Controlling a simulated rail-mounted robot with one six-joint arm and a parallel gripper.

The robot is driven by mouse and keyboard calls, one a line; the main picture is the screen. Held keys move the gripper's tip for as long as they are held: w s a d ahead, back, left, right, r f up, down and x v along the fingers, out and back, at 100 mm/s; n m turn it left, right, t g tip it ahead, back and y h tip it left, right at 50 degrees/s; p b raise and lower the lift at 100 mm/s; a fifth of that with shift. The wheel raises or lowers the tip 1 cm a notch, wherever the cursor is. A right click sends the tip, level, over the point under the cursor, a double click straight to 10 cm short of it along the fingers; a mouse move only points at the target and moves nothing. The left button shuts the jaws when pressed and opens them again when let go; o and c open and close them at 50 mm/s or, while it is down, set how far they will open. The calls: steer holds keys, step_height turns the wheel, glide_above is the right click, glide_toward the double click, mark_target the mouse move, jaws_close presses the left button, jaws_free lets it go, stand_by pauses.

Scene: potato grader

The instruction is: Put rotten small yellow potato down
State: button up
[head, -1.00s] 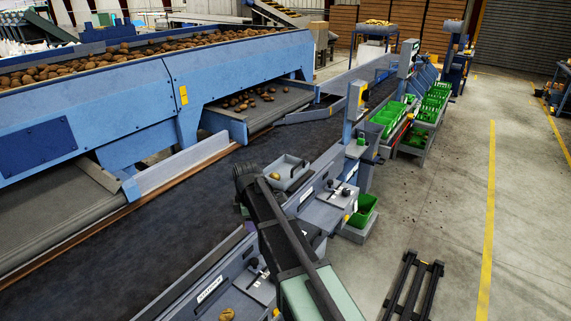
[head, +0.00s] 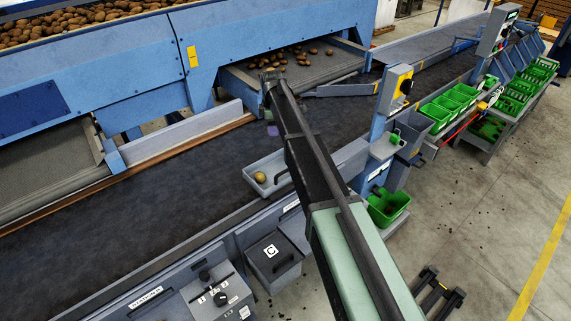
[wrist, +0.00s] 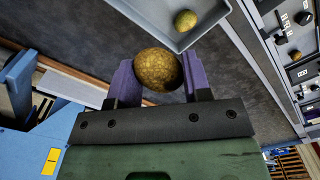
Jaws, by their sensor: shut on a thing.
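My gripper (head: 271,128) is over the dark belt, beyond a small grey tray (head: 278,185). In the wrist view its two purple fingers (wrist: 158,78) are shut on a brownish-yellow, mottled potato (wrist: 155,66). The held potato is mostly hidden by my arm in the head view. A second small yellow potato (head: 260,177) lies in the grey tray; it also shows in the wrist view (wrist: 185,20). The held potato is apart from the tray floor. Its height above the belt is hard to tell.
The dark belt (head: 140,205) is bare around my gripper. A blue machine (head: 110,75) with many potatoes on top stands behind it. Green crates (head: 440,113) stand at the right, and a green bin (head: 388,207) near the post. A control panel (head: 212,290) is at the front.

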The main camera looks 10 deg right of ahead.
mark_target(274, 173)
steer(key=shift+s+a, duration=0.1)
steer(key=f+b, duration=2)
steer(key=shift+s+a+f, duration=0.1)
steer(key=shift+a+f, duration=0.1)
steer(key=shift+f, duration=0.05)
steer(key=shift+r, duration=0.3)
steer(key=shift+f, duration=0.15)
steer(key=o, duration=0.5)
steer(key=shift+f, duration=0.1)
steer(key=o, duration=0.5)
